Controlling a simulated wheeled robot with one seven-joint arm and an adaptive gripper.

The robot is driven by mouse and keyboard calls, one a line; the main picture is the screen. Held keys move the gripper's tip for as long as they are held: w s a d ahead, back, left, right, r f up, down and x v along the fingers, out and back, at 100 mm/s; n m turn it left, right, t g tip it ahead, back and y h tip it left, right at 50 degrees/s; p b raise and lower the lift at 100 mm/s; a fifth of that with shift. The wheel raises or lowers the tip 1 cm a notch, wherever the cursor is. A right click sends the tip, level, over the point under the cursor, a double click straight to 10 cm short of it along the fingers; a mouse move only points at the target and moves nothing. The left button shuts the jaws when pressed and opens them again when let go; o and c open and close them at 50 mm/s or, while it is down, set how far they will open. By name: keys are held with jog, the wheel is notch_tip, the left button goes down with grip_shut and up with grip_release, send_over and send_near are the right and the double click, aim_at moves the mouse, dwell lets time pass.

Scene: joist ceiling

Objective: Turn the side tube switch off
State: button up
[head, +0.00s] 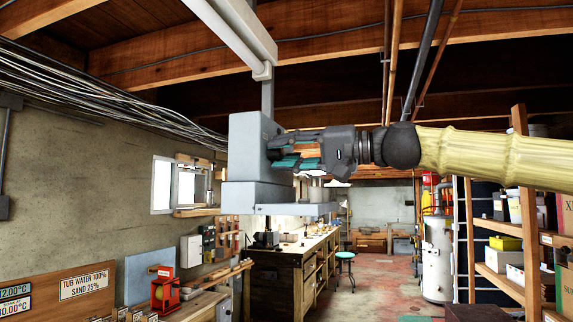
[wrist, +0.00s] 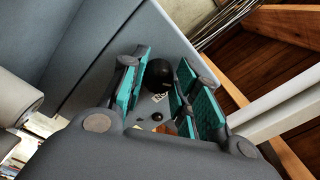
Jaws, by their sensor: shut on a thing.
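A grey box (head: 250,145) hangs from the ceiling on a grey post, and my gripper (head: 298,152) is at its right side. In the wrist view a round black knob (wrist: 158,74) stands on the box face (wrist: 125,50), between the teal finger pads of my gripper (wrist: 163,76). My gripper is shut on the knob. A small pale label (wrist: 160,97) and a smaller black button (wrist: 157,117) show on the face near it. The label is too small to read.
A pale beam (head: 232,32) and wooden joists (head: 180,65) run overhead. A workbench (head: 290,265) stands below and behind the box. Wooden shelves (head: 500,280) with boxes stand at right, beside a white tank (head: 438,255). The floor aisle between is open.

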jog(key=shift+w+d+r+n+b, duration=0.1)
jog(key=shift+n+b, duration=0.3)
jog(key=shift+n, duration=0.1)
jog(key=shift+r, duration=0.15)
jog(key=o, duration=1)
jog(key=shift+w, duration=0.1)
jog(key=v, duration=1.2)
